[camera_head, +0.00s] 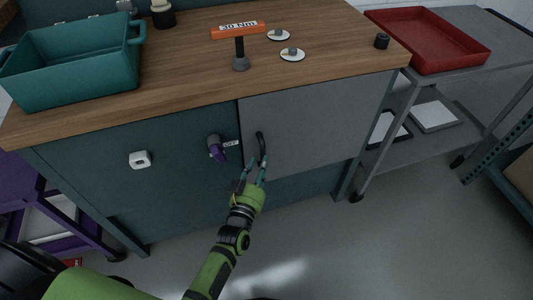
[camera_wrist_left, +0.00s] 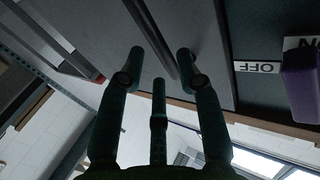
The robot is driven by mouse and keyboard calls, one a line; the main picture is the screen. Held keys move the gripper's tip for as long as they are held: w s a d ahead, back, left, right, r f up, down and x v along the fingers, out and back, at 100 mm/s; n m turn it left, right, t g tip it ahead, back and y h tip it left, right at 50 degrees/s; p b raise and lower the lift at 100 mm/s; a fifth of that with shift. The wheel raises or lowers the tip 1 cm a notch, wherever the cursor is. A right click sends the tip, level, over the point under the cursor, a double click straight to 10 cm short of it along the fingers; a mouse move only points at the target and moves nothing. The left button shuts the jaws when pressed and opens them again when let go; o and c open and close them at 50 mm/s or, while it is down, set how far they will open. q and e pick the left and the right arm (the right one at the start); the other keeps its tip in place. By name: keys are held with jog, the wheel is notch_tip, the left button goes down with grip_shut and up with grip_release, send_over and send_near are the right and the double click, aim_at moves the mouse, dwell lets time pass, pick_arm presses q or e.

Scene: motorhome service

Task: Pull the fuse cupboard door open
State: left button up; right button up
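The fuse cupboard door (camera_head: 310,125) is the grey panel on the right of the workbench front. It looks flush with the front. Its black upright handle (camera_head: 262,146) is near the door's left edge. My left gripper (camera_head: 256,167) is at the lower end of the handle. In the left wrist view, the gripper (camera_wrist_left: 160,70) has its fingers spread. A dark bar, which looks like the handle (camera_wrist_left: 158,42), runs between the fingertips. I cannot see contact on it. My right gripper is not in view.
A purple rotary switch (camera_head: 216,148) with an OFF label sits left of the door. A white box (camera_head: 140,159) is further left. A grey cart with a red tray (camera_head: 440,65) stands right.

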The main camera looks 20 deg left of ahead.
pick_arm(q)
jog(key=shift+w+f, duration=0.1)
jog(key=shift+w, duration=2.25)
grip_shut()
jog(key=shift+s+d, duration=0.1)
